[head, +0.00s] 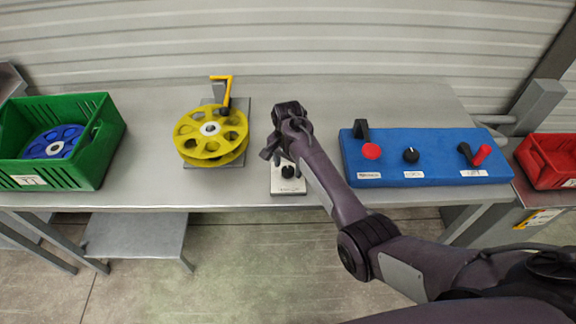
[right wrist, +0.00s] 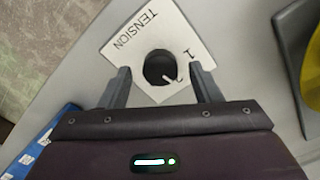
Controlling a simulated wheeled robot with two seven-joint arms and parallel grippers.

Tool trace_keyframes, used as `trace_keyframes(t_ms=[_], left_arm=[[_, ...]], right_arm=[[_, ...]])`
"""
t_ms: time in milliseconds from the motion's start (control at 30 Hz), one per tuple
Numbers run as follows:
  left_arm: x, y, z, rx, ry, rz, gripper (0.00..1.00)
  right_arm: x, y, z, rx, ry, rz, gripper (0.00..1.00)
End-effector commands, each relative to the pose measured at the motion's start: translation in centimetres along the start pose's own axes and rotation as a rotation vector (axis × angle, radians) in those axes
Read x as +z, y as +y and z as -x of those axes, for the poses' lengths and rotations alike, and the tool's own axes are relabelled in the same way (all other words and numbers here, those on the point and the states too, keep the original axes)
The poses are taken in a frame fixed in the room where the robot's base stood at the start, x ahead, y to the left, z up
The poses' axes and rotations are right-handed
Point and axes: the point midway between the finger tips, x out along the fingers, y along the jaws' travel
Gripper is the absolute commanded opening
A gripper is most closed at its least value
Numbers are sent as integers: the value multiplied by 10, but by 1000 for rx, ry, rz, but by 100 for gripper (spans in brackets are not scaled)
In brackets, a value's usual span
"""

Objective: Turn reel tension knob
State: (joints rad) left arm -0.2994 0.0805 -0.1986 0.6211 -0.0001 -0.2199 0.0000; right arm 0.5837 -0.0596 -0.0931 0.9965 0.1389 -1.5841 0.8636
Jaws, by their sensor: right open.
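The reel tension knob (right wrist: 160,68) is a black round knob on a white plate (right wrist: 122,32) marked TENSION, with a "1" beside it. In the head view the knob (head: 288,171) sits near the table's front edge, right of the yellow reel (head: 190,142). My right gripper (right wrist: 160,80) is open, its two fingers on either side of the knob in the wrist picture. I cannot tell how far above the plate the fingertips are. In the head view my right gripper (head: 281,158) is over the plate and hides part of it. My left gripper is not in view.
A blue panel (head: 405,134) with a red knob, a black knob and a red-tipped lever lies to the right. A green crate (head: 103,155) holding a blue reel (head: 53,142) stands at the left. A red crate (head: 542,160) is at the far right. Table between crate and yellow reel is clear.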

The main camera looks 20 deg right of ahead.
Motion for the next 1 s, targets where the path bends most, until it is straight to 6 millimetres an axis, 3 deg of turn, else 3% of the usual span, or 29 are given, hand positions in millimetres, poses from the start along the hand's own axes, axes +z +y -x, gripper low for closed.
trace_keyframes(t_ms=[133, 400, 733, 1000], left_arm=[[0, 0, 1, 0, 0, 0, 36], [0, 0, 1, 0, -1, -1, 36], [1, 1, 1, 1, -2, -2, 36], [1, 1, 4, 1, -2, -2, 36]], right_arm=[[0, 0, -10, -1, 0, 2, 57], [0, 0, -12, -1, 0, 2, 57], [0, 0, -12, -1, 0, 1, 14], [0, 0, -11, -1, 0, 27, 13]])
